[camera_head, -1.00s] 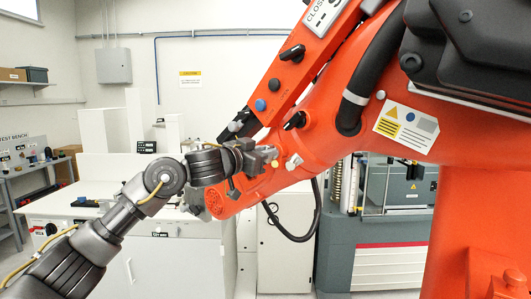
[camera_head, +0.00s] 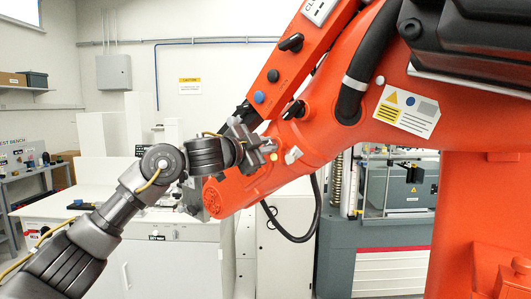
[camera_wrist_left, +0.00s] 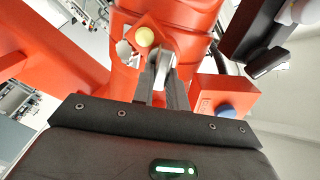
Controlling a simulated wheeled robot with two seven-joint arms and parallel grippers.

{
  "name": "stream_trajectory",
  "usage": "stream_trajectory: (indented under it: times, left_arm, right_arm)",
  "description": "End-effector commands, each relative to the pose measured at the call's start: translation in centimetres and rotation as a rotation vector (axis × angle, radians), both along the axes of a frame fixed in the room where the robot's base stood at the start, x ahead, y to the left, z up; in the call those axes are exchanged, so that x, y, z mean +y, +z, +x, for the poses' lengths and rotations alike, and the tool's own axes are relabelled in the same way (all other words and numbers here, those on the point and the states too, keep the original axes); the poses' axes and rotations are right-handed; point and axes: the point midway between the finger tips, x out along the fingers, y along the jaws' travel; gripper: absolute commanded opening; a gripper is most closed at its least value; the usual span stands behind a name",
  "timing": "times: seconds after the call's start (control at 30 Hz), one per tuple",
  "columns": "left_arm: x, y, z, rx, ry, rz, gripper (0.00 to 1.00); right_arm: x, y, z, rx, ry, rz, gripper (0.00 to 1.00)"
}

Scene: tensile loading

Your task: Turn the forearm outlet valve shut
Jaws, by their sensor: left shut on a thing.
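My left gripper (camera_head: 264,148) reaches the orange forearm (camera_head: 240,187) in the head view, its fingers tilted against the surface. In the left wrist view my left gripper (camera_wrist_left: 164,85) is shut on a small pale grey handle (camera_wrist_left: 163,62), which appears to be the forearm outlet valve. Its base is partly hidden by the fingers. My right gripper is not in view.
A black handle (camera_head: 294,110) and a blue button (camera_head: 259,97) lie close above the gripper. A black hose (camera_head: 312,215) loops below the forearm. A white cabinet (camera_head: 175,255) stands behind. There is free room left of the forearm's end.

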Motion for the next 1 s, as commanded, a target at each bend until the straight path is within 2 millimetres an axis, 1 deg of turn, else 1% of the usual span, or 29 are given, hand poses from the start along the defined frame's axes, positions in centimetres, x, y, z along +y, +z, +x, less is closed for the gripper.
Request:
stream_trajectory:
  times: [0.03,0.4,0.7,1.0]
  left_arm:
    - [0.0,-0.4,0.0,-0.029,-0.001,0.034,0.0]
    - [-0.2,-0.6,-0.2,-0.256,-0.002,0.303,0.0]
    - [-0.2,-0.9,-0.2,-0.437,-0.002,0.521,0.0]
    - [-0.2,-1.1,-0.1,-0.594,-0.001,0.71,0.0]
  right_arm:
    - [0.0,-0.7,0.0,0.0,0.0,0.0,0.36]
    - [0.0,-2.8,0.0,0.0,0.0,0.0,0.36]
    - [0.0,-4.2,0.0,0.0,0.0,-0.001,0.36]
    - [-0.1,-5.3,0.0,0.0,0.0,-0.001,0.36]
